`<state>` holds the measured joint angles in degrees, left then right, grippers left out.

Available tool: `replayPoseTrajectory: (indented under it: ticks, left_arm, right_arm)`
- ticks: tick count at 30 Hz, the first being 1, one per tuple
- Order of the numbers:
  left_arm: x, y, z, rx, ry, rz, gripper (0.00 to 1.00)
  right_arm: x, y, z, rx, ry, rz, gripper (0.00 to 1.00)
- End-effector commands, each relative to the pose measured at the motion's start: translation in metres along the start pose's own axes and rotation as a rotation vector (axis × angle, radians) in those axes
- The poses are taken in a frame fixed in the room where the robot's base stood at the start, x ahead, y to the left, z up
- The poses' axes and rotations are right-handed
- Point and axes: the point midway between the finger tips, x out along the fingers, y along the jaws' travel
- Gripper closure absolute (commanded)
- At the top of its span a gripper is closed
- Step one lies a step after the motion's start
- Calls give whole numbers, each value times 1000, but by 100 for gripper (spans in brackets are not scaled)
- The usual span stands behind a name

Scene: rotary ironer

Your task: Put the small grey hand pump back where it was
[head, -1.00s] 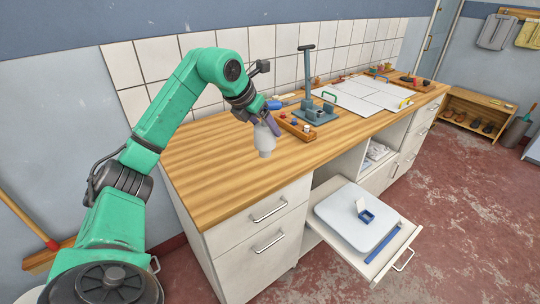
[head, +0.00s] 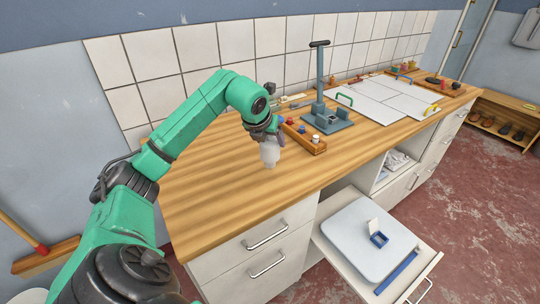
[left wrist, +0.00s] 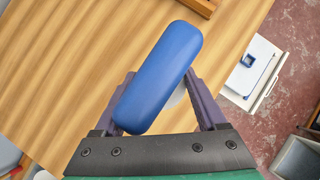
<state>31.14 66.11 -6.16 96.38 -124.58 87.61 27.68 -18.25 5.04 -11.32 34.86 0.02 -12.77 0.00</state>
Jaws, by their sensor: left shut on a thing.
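My left gripper (head: 270,133) is shut on what looks like the small grey hand pump (head: 269,154), a pale grey body hanging below the fingers. In the left wrist view its rounded blue top (left wrist: 160,78) lies across between the two purple fingers (left wrist: 163,90) and hides most of the body. The pump is upright or nearly so over the near part of the wooden worktop (head: 215,195); I cannot tell whether its bottom touches the wood. My right gripper is not in view.
A wooden rack with small coloured items (head: 307,140) and a blue-grey stand with a tall post (head: 320,80) are right of the pump. White boards (head: 385,100) lie farther right. An open drawer (head: 335,245) juts out below. The worktop's left part is clear.

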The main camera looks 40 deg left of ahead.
Motion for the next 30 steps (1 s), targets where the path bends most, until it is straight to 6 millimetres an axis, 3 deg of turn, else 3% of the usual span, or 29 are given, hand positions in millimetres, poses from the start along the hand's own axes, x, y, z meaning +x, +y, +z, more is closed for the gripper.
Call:
replayPoseTrajectory:
  ticks: [6, 15, 16, 18, 26, 30]
  left_arm:
    - [30, 1, -20, 1, 2, -1, 94]
    - [40, 1, -26, 0, -3, -1, 94]
    - [40, 1, -26, 0, -1, -1, 23]
    - [40, 1, -26, 0, -1, -1, 0]
    - [39, 1, -26, 1, -1, -1, 0]
    - [22, 2, -26, 1, -5, 1, 0]
  right_arm:
    - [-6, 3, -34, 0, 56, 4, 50]
    - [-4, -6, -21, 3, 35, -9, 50]
    - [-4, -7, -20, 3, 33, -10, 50]
    - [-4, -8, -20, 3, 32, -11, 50]
    - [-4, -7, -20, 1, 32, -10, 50]
    - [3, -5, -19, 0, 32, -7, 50]
